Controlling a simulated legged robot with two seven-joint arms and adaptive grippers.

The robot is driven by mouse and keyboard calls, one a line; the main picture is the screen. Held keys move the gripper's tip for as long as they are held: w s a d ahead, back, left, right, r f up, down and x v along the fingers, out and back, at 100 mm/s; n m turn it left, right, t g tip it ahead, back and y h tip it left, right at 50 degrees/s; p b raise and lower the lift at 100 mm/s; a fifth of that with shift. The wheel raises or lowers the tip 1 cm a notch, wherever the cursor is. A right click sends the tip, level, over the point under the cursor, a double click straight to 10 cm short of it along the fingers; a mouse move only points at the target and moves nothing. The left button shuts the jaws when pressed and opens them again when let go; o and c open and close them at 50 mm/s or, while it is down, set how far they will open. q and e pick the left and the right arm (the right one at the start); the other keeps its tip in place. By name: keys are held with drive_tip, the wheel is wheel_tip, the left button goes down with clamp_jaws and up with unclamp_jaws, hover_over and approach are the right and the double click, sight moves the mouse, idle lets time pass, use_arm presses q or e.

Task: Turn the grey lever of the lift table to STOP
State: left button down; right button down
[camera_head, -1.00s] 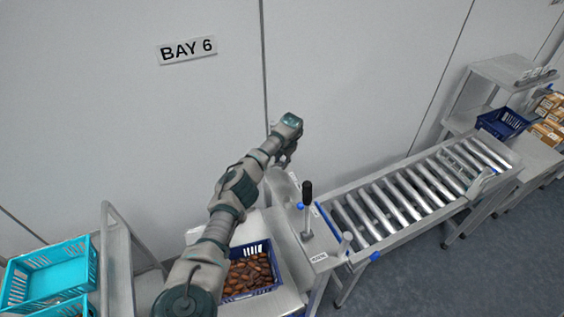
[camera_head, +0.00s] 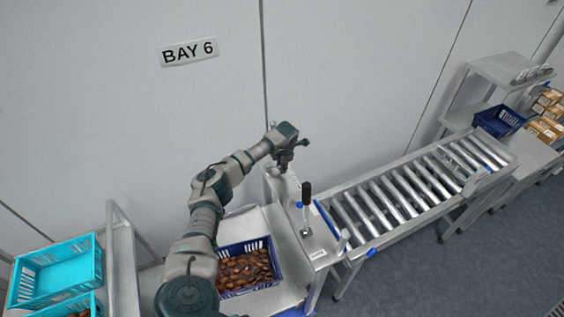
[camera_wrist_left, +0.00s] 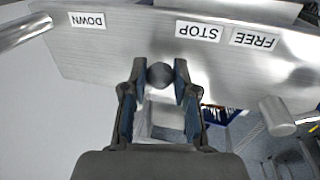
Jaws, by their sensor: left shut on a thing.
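My left gripper (camera_wrist_left: 157,90) is shut on the round dark-grey end of the grey lever (camera_wrist_left: 160,74) in the left wrist view. The lever end sits in front of a metal plate (camera_wrist_left: 130,45) with upside-down labels DOWN (camera_wrist_left: 88,20), STOP (camera_wrist_left: 199,31) and FREE (camera_wrist_left: 254,38). It lies between DOWN and STOP, nearer to STOP. In the head view the left gripper (camera_head: 284,164) is at the back of the lift table (camera_head: 300,270), by the wall, and the lever there is mostly hidden by it. My right gripper is not in view.
A black-handled lever (camera_head: 306,194) stands upright close to the right of my left gripper. A blue crate of dates (camera_head: 235,247) sits below my arm. A roller conveyor (camera_head: 400,199) runs right. Turquoise crates (camera_head: 57,272) are at left.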

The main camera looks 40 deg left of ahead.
use_arm(q)
drive_tip(key=shift+s+d+m, duration=0.1)
drive_tip(key=shift+s+m, duration=0.55)
drive_tip(key=shift+m, duration=0.55)
drive_tip(key=c, duration=1.2)
unclamp_jaws()
drive_tip(key=o, duration=0.3)
drive_tip(key=shift+s+r, duration=0.1)
drive_tip(key=shift+s, duration=0.05)
drive_tip(key=shift+r, duration=0.1)
wheel_tip(320, 180, up, 11)
drive_tip(key=s+d, duration=0.1)
drive_tip(key=shift+s+d+r, duration=0.2)
drive_tip(key=shift+d, duration=0.05)
